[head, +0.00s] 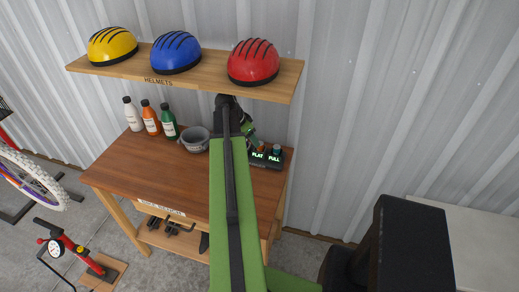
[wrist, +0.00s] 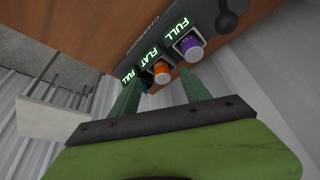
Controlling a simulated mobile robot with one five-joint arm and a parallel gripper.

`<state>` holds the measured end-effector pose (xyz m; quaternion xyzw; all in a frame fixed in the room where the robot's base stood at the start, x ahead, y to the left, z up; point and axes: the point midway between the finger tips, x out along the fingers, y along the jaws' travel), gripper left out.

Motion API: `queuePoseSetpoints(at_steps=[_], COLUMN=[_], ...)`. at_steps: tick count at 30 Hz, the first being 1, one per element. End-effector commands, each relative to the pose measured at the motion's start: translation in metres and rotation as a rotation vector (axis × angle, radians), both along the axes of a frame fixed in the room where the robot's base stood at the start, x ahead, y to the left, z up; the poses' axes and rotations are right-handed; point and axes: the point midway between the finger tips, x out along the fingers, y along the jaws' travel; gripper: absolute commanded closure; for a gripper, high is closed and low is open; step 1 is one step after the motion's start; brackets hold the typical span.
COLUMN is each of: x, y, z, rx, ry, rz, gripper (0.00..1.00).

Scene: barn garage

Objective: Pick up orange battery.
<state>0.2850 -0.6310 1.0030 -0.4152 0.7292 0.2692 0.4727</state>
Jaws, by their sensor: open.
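The orange battery (wrist: 161,72) stands in a dark charger (wrist: 150,35) under a green label reading FLAT. In the wrist view it lies between the two green fingertips of my gripper (wrist: 161,80), which is open. I cannot tell whether the fingers touch it. A purple battery (wrist: 190,45) sits to its right under a FULL label. Another FULL label shows on the left, with its battery mostly hidden by my left finger. In the head view the charger (head: 267,163) is at the bench's right back corner, partly behind my arm.
The wooden bench (head: 150,165) also holds a grey bowl (head: 195,140) and white, orange and green bottles (head: 151,118). A shelf (head: 200,82) with yellow, blue and red helmets hangs above. A metal wall stands behind. The bench's left middle is clear.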

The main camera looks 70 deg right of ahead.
Motion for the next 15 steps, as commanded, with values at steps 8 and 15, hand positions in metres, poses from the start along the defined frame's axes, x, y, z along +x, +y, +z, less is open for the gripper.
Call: queuePoseSetpoints(at_steps=[8,15], x=[-0.006,-0.016], y=[-0.012,-0.030], z=[0.000,-0.025], rx=[0.000,0.000], ry=[0.000,-0.001], rz=[0.001,0.000], gripper=[0.45,0.45])
